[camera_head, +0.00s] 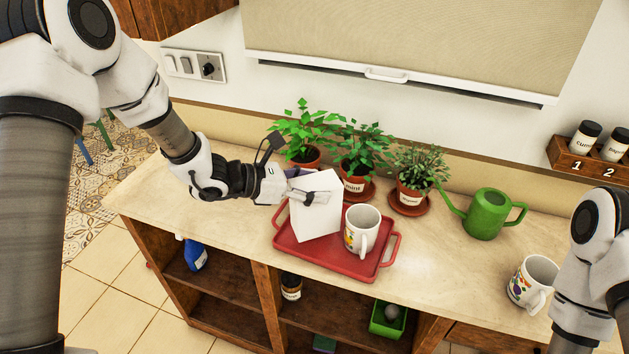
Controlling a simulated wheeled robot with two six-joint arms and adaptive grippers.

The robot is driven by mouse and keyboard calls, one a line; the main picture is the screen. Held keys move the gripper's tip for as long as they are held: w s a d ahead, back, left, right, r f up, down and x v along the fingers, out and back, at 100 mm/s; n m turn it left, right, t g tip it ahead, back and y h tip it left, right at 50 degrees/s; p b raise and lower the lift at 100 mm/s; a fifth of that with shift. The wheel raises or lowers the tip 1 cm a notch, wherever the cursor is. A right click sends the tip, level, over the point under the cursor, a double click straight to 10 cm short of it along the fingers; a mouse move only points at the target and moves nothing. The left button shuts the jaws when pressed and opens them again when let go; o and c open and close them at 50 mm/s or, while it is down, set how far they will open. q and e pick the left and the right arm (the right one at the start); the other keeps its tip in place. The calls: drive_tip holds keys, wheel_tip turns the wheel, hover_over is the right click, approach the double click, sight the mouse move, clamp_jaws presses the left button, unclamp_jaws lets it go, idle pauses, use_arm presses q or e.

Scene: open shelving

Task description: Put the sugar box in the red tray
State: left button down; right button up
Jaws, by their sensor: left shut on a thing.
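The sugar box (318,216) shows as a plain white box, tilted, over the left part of the red tray (345,266). My left gripper (308,198) is shut on the box near its upper part. The lower edge of the box overlaps the tray floor in the picture, and I cannot tell whether it touches. A white mug (361,230) with a colored print stands in the tray just right of the box. My right arm comes in at the right edge, but its gripper is out of view.
Potted herbs (358,160) stand behind the tray. A green watering can (484,214) and another mug (533,282) stand to the right.

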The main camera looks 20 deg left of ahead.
use_arm(q)
drive_tip(key=shift+w+a, duration=0.15)
drive_tip(key=shift+w, duration=0.45)
drive_tip(key=shift+w+a, duration=0.15)
drive_tip(key=shift+w, duration=0.4)
drive_tip(key=f+p, duration=0.1)
drive_tip(key=f, duration=0.1)
drive_tip(key=w+f+p, duration=0.1)
drive_tip(key=shift+a+f, duration=0.15)
drive_tip(key=shift+f, duration=0.25)
drive_tip(key=shift+f, duration=0.15)
drive_tip(key=shift+c, duration=0.7)
unclamp_jaws()
